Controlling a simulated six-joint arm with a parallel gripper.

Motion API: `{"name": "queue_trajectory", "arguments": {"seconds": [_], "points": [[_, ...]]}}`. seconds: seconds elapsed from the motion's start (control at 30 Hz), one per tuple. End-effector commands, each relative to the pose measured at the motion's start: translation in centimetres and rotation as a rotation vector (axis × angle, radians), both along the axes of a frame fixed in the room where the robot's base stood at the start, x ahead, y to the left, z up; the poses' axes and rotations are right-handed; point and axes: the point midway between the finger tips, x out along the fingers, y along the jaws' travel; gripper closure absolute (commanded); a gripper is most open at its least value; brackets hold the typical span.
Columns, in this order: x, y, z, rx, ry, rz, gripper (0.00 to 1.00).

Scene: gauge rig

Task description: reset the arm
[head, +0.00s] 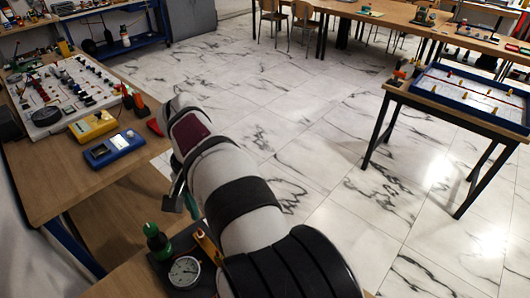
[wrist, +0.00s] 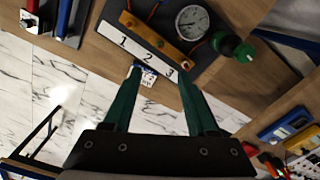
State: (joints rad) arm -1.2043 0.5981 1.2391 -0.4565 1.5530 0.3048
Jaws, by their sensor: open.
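My gripper (wrist: 160,72) shows in the wrist view as two dark green fingers, apart and with nothing held between them. The fingertips are over the near edge of a dark gauge board (wrist: 221,65). On the board are a round white dial gauge (wrist: 192,22), a green knob (wrist: 230,45), an orange bar (wrist: 158,38) and a white strip (wrist: 140,44) marked 1, 2, 3. In the head view my arm runs across the middle and hides part of the board; the dial gauge (head: 184,272) and green knob (head: 156,240) show left of it.
A wooden bench (head: 45,185) at left carries a white component panel (head: 62,92), a yellow meter (head: 93,126) and a blue meter (head: 114,149). A table with a blue-framed tray (head: 470,95) stands at right. The marble floor (head: 330,130) between is clear.

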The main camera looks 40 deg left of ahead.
Motion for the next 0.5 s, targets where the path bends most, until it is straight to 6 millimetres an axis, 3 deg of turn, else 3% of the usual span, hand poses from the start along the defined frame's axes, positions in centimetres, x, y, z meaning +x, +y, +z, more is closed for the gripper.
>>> {"name": "queue_trajectory", "arguments": {"seconds": [0.07,0.17,0.23,0.33,0.4,0.5], "points": [[0.6,-0.7,0.3,0.001,0.002,-0.015,0.43],[3.9,-5.2,1.9,0.007,0.013,-0.101,0.43],[6.7,-11.4,3.4,0.017,0.03,-0.212,0.43],[8.0,-22.0,4.8,0.039,0.056,-0.399,0.43],[6.6,-28.9,4.7,0.062,0.07,-0.537,0.43],[2.3,-36.1,3.3,0.094,0.084,-0.72,0.43]]}}
